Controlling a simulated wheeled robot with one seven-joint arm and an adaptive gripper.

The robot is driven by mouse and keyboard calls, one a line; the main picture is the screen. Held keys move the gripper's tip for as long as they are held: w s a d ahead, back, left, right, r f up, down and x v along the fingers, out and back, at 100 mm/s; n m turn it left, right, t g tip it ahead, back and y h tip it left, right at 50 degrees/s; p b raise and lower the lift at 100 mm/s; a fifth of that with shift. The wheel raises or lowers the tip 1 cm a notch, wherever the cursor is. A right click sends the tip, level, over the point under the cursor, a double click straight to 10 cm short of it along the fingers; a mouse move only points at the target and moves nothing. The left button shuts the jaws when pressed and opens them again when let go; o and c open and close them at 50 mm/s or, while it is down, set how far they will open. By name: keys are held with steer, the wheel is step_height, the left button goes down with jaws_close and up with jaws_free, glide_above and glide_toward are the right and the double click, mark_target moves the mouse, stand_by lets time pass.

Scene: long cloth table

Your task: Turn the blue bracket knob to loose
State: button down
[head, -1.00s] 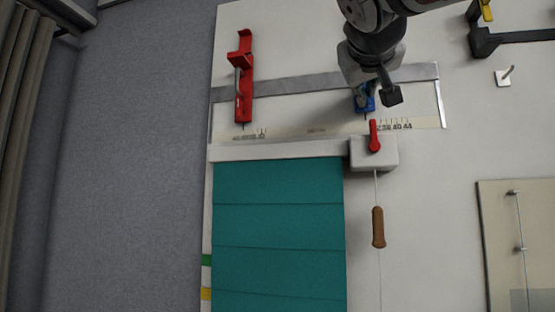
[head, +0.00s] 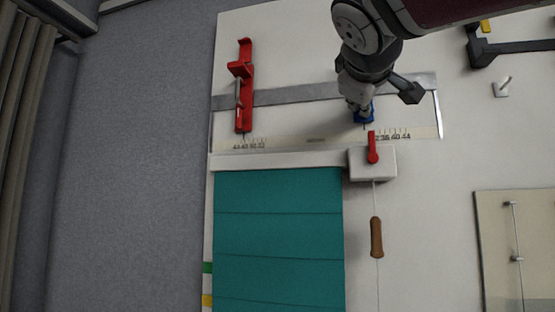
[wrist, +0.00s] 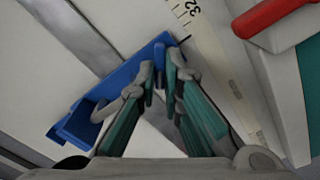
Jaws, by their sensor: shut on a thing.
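The blue bracket (head: 368,117) sits on the grey metal rail (head: 300,92), above the printed scale on the right. My gripper (head: 362,108) is at this bracket and covers much of it. In the wrist view the blue bracket (wrist: 118,82) runs diagonally behind the fingers. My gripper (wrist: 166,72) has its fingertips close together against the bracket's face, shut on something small.
A red bracket (head: 243,88) sits on the rail's left part. Below my gripper, a white box (head: 383,164) carries a red lever (head: 372,148), with a wooden handle (head: 376,238) hanging on a cord. A teal blind (head: 278,240) hangs to the left. A black bracket (head: 510,42) is at upper right.

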steer(key=n+p, duration=0.1)
steer(key=n, duration=0.3)
steer(key=shift+a+p, duration=0.1)
steer(key=shift+p, duration=0.25)
steer(key=shift+f+n+p, duration=0.1)
steer(key=shift+n+p, duration=0.5)
steer(key=shift+n, duration=1)
steer(key=c, duration=1.7)
jaws_free()
